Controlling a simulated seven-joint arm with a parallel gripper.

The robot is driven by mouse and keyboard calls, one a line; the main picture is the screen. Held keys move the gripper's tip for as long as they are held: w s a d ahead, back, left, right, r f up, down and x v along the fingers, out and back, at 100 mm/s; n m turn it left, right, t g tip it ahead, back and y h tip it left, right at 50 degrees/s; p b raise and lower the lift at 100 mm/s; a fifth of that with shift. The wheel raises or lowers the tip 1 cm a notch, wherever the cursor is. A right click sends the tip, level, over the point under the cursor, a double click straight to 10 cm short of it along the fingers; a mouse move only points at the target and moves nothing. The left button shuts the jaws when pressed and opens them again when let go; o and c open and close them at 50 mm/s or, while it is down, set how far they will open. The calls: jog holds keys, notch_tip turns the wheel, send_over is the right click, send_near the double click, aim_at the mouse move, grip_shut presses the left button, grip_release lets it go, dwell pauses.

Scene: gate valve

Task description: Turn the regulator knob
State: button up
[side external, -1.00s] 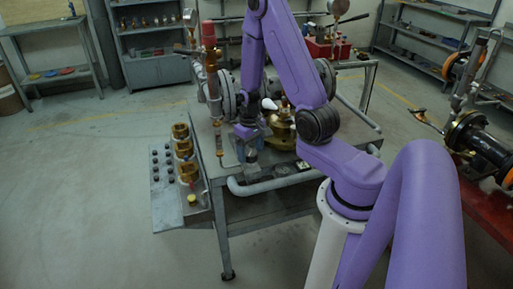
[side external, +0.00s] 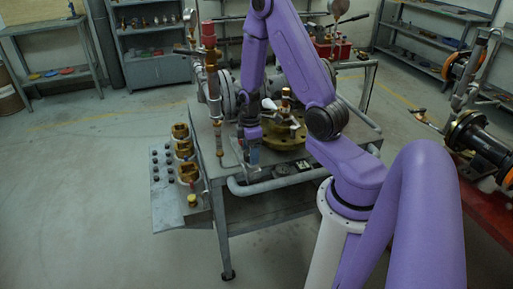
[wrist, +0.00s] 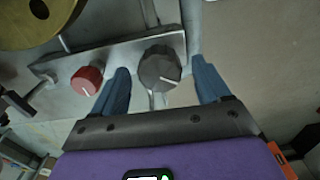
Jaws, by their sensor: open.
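A dark grey round knob (wrist: 160,68) with a white pointer line is mounted on a grey metal bar (wrist: 118,55) in the wrist view. A smaller red knob (wrist: 87,80), also with a white line, sits left of it on the same bar. The frames do not label which one is the regulator knob. My gripper (wrist: 163,82) is open and empty, its blue fingers to either side of the grey knob; I cannot tell whether they touch it. The red knob lies outside the left finger. In the side view my gripper (side external: 253,162) points down at the bench's front edge; the knobs are not distinguishable there.
A brass flange (side external: 285,135) stands right of my gripper, and a pipe with a red top (side external: 208,40) rises to its left. A grey rail (side external: 270,184) runs along the bench front. A side panel (side external: 175,200) holds several brass fittings. The floor at left is clear.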

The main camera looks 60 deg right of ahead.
jog(key=n, duration=0.8)
jog(key=shift+n, duration=0.3)
jog(key=shift+r+n, duration=0.25)
jog(key=shift+n, duration=0.15)
notch_tip(320, 180, up, 17)
jog(key=s+a+m, duration=0.2)
jog(key=s+a, duration=0.4)
jog(key=a, duration=0.4)
jog(key=s+a+r+m, duration=0.1)
jog(key=s+a+m, duration=0.1)
jog(key=s+a, duration=0.4)
jog(key=shift+a+r, duration=0.15)
jog(key=shift+a, duration=2)
jog(key=shift+s, duration=0.1)
